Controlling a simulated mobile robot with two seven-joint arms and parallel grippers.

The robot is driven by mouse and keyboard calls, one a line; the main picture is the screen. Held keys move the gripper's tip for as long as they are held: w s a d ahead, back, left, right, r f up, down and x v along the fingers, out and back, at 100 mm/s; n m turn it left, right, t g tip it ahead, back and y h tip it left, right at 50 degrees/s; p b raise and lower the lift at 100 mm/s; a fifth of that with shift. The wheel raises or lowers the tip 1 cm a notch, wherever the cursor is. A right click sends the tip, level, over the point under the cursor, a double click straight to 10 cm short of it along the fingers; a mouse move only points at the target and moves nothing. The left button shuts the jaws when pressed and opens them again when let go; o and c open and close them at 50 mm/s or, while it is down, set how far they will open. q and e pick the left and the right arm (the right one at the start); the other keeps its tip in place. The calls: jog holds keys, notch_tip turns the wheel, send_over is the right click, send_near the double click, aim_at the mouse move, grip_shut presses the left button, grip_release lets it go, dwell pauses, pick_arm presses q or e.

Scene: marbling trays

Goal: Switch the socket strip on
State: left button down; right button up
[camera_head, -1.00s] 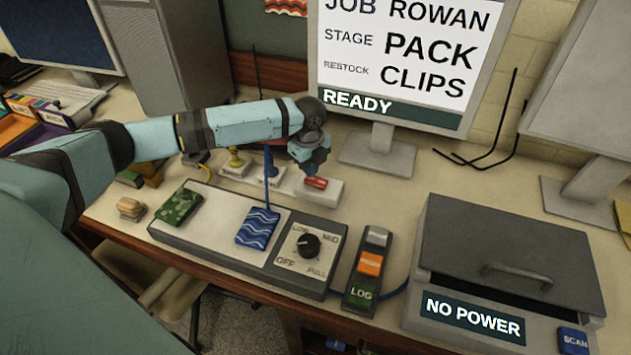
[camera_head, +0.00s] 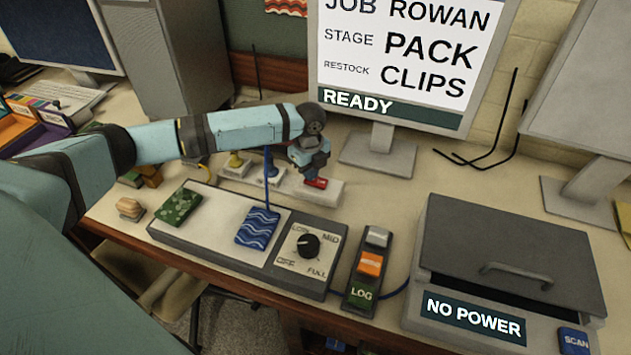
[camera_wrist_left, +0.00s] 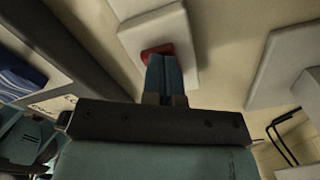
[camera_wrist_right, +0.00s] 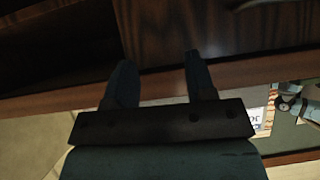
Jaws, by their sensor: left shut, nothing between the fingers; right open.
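The white socket strip (camera_head: 328,192) lies on the desk in front of the monitor, with plugs in its left part. Its red switch (camera_head: 317,183) is at the right end. My left gripper (camera_head: 312,176) is shut and empty, pointing down with its fingertips at the red switch. In the left wrist view the blue fingertips (camera_wrist_left: 163,62) cover part of the red switch (camera_wrist_left: 157,49); they look in contact, but the press depth cannot be told. My right gripper (camera_wrist_right: 160,72) is open and empty by the dark wooden desk front.
A dial panel (camera_head: 225,248) with green and blue pieces lies in front of the strip. A button box labelled LOG (camera_head: 360,297) and a grey box reading NO POWER (camera_head: 475,318) stand to the right. The monitor stand (camera_head: 378,155) is close behind.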

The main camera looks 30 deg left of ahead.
pick_arm(q)
jog(key=shift+s+f, duration=0.1)
jog(key=shift+f, duration=0.2)
notch_tip(320, 180, up, 5)
jog(key=p, duration=0.5)
jog(key=shift+r+p, duration=0.15)
jog(key=shift+p, duration=0.25)
jog(key=shift+r+p, duration=0.65)
jog(key=shift+p, duration=0.1)
jog(key=shift+r+p, duration=0.3)
jog(key=shift+f, duration=0.1)
jog(key=shift+d, duration=0.1)
